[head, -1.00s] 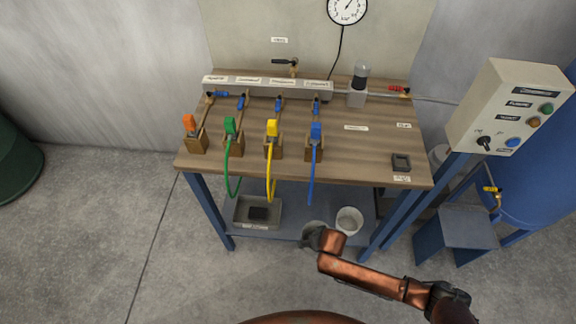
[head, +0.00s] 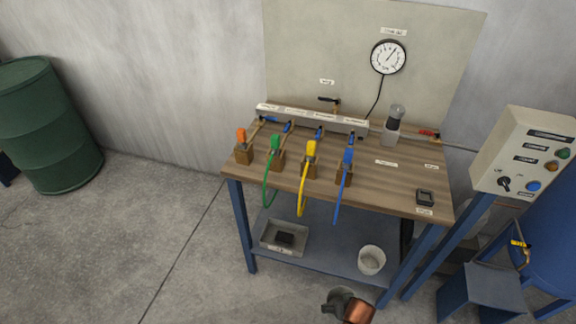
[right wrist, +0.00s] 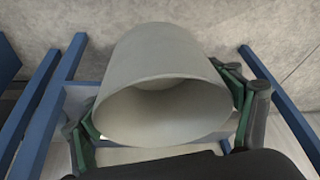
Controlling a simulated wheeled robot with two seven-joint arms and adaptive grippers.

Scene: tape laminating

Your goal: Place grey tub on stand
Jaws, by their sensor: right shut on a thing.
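A plain grey tub (right wrist: 165,75) fills the middle of the right wrist view, its open mouth facing the camera. My right gripper (right wrist: 168,112) is shut on it, with dark green fingers on its left and right sides. In the head view, my right gripper (head: 340,300) is at the bottom edge, in front of the workbench; the tub is hard to make out there. A low blue-grey stand (head: 485,285) is at the lower right, below a yellow-handled tap on the blue tank. My left gripper is not in view.
The wooden workbench (head: 385,182) carries colored hoses and valves. Its lower shelf (head: 325,235) holds a grey tray (head: 270,235) and a whitish bucket (head: 372,260). A control box (head: 520,155) on a blue post is between bench and blue tank (head: 550,245). Floor at left is open.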

